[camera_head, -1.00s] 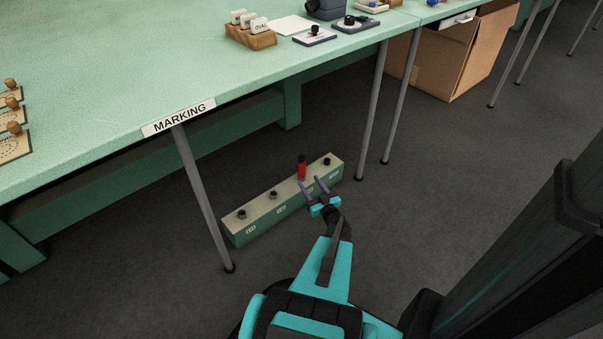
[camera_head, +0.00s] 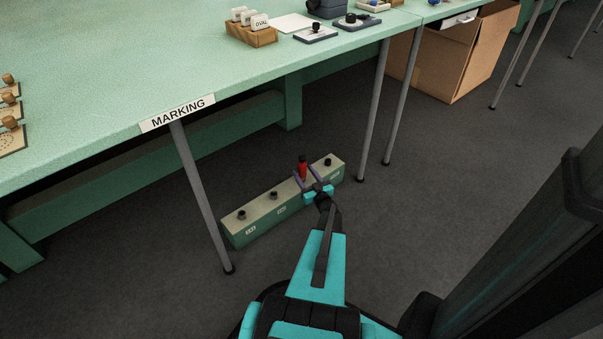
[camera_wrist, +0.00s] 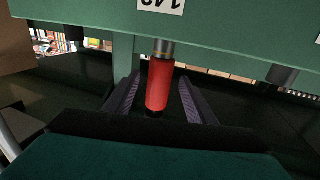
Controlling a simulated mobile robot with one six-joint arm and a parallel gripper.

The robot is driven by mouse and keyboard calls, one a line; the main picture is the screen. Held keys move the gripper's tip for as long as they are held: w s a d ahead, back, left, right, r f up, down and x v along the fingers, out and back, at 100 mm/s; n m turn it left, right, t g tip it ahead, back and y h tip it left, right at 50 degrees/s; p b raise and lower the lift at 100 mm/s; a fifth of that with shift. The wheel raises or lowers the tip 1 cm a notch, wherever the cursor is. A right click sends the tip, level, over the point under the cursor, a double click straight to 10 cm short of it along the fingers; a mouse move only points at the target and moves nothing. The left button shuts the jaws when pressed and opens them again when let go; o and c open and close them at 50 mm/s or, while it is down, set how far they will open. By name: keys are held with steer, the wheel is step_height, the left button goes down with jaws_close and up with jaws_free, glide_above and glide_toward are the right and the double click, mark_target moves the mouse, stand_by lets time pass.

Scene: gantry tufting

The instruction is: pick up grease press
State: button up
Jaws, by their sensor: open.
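The grease press looks to be the red cylinder (camera_head: 302,169) with a dark top, standing upright on the long green box (camera_head: 262,222) under the marking table. In the wrist view the red cylinder (camera_wrist: 159,84) appears upside down, between the two purple fingers. My gripper (camera_head: 308,176) is open, with one finger on each side of the red cylinder. I cannot tell whether either finger touches it. In the wrist view my gripper (camera_wrist: 160,98) shows a gap on both sides of the cylinder.
Several black fittings (camera_head: 273,195) stand along the box top. A table leg (camera_head: 200,195) stands left of the box, another (camera_head: 372,110) to its right. The green tabletop (camera_head: 110,70) overhangs behind. A cardboard box (camera_head: 470,55) stands at the upper right.

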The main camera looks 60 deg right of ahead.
steer(key=shift+w+d, duration=0.4)
steer(key=shift+w, duration=0.2)
steer(key=shift+f+b+x, duration=0.15)
steer(key=shift+b+x, duration=0.5)
steer(key=shift+x, duration=0.3)
steer(key=shift+f+b+x, duration=0.15)
steer(key=shift+b+x, duration=0.45)
steer(key=shift+x, duration=0.35)
steer(key=shift+w+d+r, duration=0.1)
steer(key=shift+w+d, duration=0.25)
steer(key=shift+w, duration=0.25)
jaws_close()
steer(key=shift+r, duration=0.15)
